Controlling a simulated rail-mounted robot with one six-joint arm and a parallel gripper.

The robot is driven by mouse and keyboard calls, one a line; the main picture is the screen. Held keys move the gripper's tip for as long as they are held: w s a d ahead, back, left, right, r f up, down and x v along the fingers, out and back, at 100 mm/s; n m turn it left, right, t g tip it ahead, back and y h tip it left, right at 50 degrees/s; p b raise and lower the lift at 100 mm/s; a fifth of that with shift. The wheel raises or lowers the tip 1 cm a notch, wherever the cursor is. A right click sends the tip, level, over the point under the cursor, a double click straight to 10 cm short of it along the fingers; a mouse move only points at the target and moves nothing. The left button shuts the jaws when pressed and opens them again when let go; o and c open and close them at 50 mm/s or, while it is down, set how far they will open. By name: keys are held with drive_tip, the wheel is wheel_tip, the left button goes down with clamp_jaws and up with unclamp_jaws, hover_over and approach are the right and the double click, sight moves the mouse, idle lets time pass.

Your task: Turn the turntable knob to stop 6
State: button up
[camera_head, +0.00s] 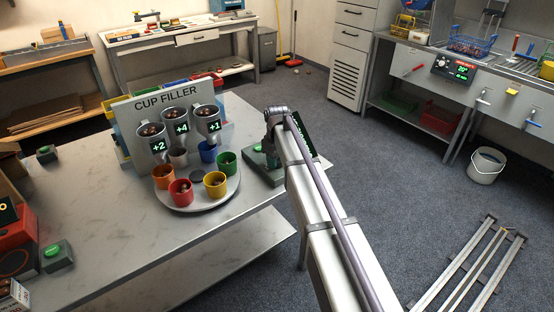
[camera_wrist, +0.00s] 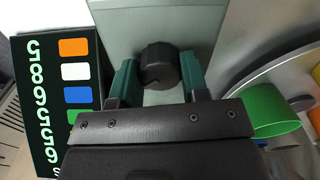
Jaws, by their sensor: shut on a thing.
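The dark round knob (camera_wrist: 160,66) sits on a grey-green housing (camera_wrist: 150,18) in the wrist view. My gripper (camera_wrist: 157,74) is shut on the knob, with one green finger on each side. Its stop setting cannot be read. In the head view the grey turntable (camera_head: 202,205) holds orange (camera_head: 163,177), red (camera_head: 180,193), yellow (camera_head: 215,185), green (camera_head: 226,162), blue (camera_head: 208,151) and white (camera_head: 179,157) cups. The knob is hidden by my arm there; part of its housing (camera_head: 262,168) shows.
The cup filler panel (camera_head: 165,100) with three spouts marked +2, +4 and +1 stands behind the cups. A display (camera_wrist: 70,95) with colour swatches and green digits is left of the knob in the wrist view. The green cup (camera_wrist: 268,110) is close on the right.

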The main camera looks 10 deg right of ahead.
drive_tip(key=shift+m, duration=2.3)
drive_tip(key=o, duration=0.9)
wheel_tip(320, 180, up, 11)
drive_tip(key=p, duration=1)
drive_tip(key=shift+f+p, duration=0.1)
drive_tip(key=shift+p, duration=0.3)
